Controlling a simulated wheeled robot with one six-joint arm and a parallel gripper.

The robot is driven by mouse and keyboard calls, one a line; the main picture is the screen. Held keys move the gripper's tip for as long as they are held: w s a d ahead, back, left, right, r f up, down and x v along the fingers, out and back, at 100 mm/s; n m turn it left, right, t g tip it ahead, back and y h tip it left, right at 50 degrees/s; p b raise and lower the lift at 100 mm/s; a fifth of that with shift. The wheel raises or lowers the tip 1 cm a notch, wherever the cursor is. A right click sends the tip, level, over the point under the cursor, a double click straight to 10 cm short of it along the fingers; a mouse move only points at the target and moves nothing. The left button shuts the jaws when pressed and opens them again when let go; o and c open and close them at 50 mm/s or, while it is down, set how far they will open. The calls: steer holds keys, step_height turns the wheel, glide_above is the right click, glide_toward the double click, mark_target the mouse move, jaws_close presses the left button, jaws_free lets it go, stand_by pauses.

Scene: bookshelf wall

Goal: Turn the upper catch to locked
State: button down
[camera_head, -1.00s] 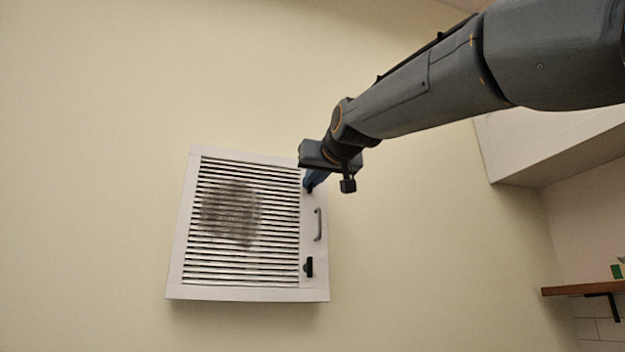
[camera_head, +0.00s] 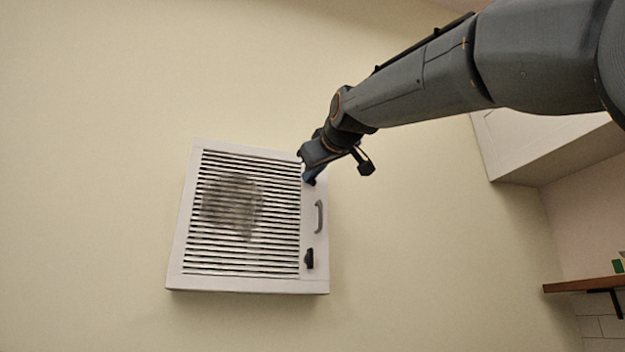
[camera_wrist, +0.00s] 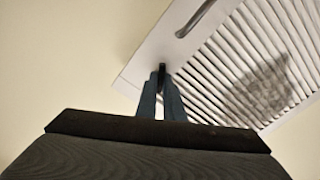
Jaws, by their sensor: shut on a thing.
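A white louvred vent panel (camera_head: 183,230) is on the cream wall, with a grey handle (camera_head: 319,216) on its right border. The upper catch, a small black piece, shows between my blue fingers in the wrist view (camera_wrist: 162,70). My gripper (camera_head: 309,179) is at the panel's upper right corner and is shut on this catch; its fingertips show in the wrist view (camera_wrist: 161,82). In the head view my gripper hides most of the upper catch, and its exact angle is hard to tell. The black lower catch (camera_head: 309,258) stands roughly upright below the handle.
A dark smudge (camera_head: 232,206) covers part of the slats. A white boxed ledge (camera_head: 545,140) juts out at the upper right, and a wooden shelf (camera_head: 585,285) is at the lower right. The wall around the panel is bare.

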steer(key=n+b, duration=0.1)
steer(key=n, duration=0.4)
steer(key=n+b, duration=0.2)
steer(key=n, duration=0.4)
steer(key=shift+a+f+n, duration=0.15)
steer(key=shift+f+n, duration=0.05)
steer(key=shift+n, duration=0.1)
stand_by(0.4)
steer(key=c, duration=1.9)
jaws_free()
steer(key=shift+o, duration=0.2)
steer(key=shift+s, duration=0.15)
steer(key=b+v, duration=0.3)
steer(key=v, duration=0.4)
steer(key=shift+s+b, duration=0.3)
